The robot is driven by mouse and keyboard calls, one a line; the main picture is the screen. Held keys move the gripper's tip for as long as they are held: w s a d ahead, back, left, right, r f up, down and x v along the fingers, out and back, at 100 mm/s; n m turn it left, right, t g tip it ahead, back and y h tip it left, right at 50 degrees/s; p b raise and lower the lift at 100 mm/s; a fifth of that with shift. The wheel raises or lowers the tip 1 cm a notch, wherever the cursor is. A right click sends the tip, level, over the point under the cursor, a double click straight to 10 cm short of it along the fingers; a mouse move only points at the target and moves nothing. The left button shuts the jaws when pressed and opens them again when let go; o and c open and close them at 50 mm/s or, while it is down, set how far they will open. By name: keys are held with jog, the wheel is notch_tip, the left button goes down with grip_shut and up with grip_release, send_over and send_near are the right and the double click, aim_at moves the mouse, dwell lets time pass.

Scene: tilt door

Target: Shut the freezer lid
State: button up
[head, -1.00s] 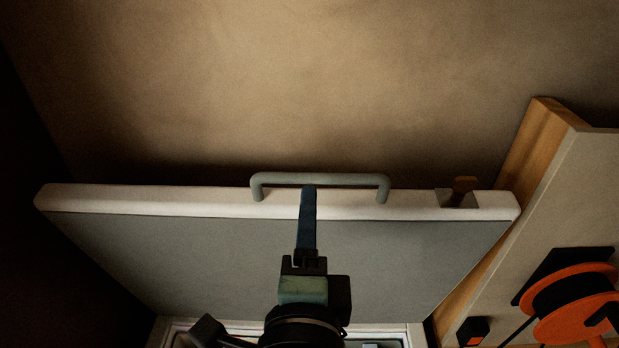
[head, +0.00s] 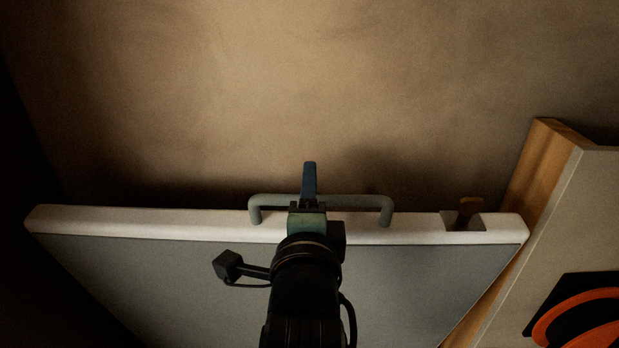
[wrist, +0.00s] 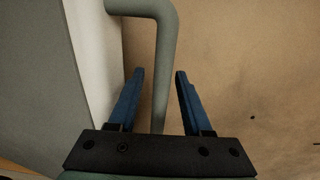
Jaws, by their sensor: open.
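The freezer lid (head: 180,275) stands raised in the head view, its grey inner face towards me and its pale rim along the top. A grey-green bar handle (head: 350,201) is fixed to that top edge. My gripper (head: 309,168) is at the middle of the handle, with its blue fingers reaching past the bar. In the wrist view, the handle's bar (wrist: 166,60) runs between the two open fingers (wrist: 160,72), with a gap visible on the left; contact on the right is unclear. The lid's pale edge (wrist: 92,60) is left of the fingers. The freezer's body is out of view.
A small brown piece (head: 468,208) sits in a notch at the lid's right end. A wood-edged panel (head: 560,200) with an orange and black reel (head: 580,318) stands close on the right. A bare tan wall (head: 300,80) is behind the lid.

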jog(key=shift+w, duration=0.45)
grip_shut()
dwell(1.2)
